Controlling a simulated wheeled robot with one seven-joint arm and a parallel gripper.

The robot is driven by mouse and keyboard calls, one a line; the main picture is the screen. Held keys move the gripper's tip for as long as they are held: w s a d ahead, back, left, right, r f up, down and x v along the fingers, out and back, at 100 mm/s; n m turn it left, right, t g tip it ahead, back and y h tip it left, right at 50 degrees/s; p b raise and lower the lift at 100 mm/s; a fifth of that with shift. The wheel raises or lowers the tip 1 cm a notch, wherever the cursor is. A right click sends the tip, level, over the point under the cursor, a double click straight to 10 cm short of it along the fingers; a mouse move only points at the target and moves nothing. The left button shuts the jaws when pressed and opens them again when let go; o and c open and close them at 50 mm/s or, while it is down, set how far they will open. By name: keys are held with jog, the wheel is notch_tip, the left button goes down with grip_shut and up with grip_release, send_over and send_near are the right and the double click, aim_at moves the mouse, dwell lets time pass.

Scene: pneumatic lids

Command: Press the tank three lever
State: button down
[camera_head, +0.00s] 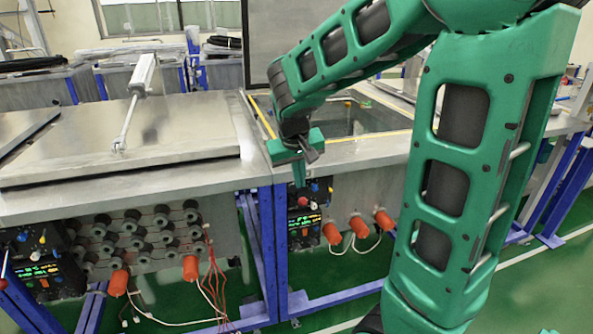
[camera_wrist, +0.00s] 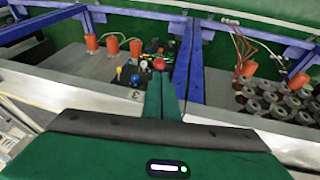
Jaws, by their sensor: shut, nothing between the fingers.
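The control panel marked 3 (camera_wrist: 137,94) has a red ball knob (camera_wrist: 159,64), which looks like a lever end, and small blue (camera_wrist: 135,80) and yellow knobs. In the head view the same panel (camera_head: 304,224) sits on the front of the tank with the open top, its red knob (camera_head: 314,187) near the upper edge. My gripper (camera_head: 300,184) points down in front of this panel. In the wrist view its green fingers (camera_wrist: 161,82) are together and empty, with the tips close to the red knob. I cannot tell whether they touch it.
The neighbouring tank at left has a closed metal lid (camera_head: 180,135) with a pneumatic cylinder (camera_head: 143,75), and its own panel (camera_head: 42,262). Orange plugs (camera_head: 358,227) with white cables stick out right of panel 3. A blue frame post (camera_head: 267,250) stands just left of it.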

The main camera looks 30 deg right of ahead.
aim_at(302, 199)
jog(key=x, duration=0.7)
jog(key=shift+f, duration=0.15)
jog(key=shift+d, duration=0.15)
